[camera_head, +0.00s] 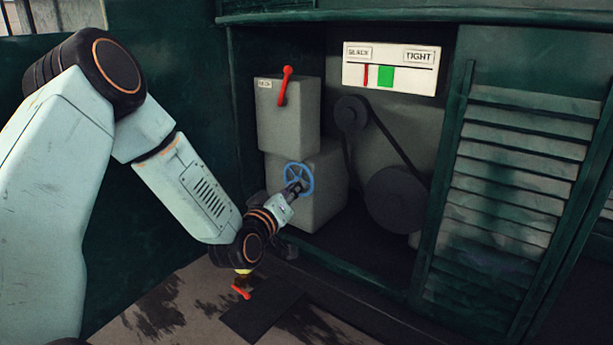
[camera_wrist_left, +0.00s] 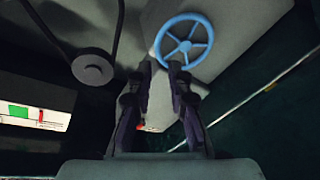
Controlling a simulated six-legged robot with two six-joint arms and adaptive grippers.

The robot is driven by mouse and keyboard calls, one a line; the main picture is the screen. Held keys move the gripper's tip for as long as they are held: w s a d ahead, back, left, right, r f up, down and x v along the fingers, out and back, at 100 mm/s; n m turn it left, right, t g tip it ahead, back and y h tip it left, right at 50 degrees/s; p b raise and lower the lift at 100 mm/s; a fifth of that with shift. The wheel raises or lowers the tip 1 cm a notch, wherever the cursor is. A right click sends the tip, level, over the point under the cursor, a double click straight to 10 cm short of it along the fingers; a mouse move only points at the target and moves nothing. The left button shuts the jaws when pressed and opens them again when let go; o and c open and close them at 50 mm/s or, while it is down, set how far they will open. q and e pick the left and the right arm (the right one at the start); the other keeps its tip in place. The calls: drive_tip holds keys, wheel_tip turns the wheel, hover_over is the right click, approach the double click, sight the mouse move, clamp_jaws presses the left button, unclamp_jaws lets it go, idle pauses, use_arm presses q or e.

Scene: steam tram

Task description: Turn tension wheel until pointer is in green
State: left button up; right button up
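The blue tension wheel (camera_head: 298,180) sits on the front of a grey box in the open cabinet. It also shows in the left wrist view (camera_wrist_left: 184,41), just beyond the fingertips. My left gripper (camera_head: 297,188) is in front of the wheel's lower part. In the left wrist view my left gripper (camera_wrist_left: 160,68) has its two fingers apart, with a gap between them; whether a finger touches the rim I cannot tell. The gauge (camera_head: 391,68) reads SLACK to TIGHT. Its red pointer (camera_head: 366,75) stands left of the green zone (camera_head: 385,76). My right gripper is not in view.
A red lever (camera_head: 285,85) is on the upper grey box (camera_head: 287,116). A belt runs round two dark pulleys (camera_head: 397,199) to the right of the wheel. A louvred door (camera_head: 513,190) bounds the cabinet's right side. A dark mat (camera_head: 262,309) lies on the floor.

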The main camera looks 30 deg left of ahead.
sight(308, 175)
use_arm(q)
drive_tip(key=w, duration=0.4)
drive_tip(key=w+a, duration=0.1)
drive_tip(key=w, duration=0.1)
drive_tip(key=shift+w+r, duration=0.1)
drive_tip(key=shift+w, duration=0.25)
drive_tip(key=shift+a, duration=0.1)
drive_tip(key=shift+c, duration=0.5)
drive_tip(key=shift+w, duration=0.1)
clamp_jaws()
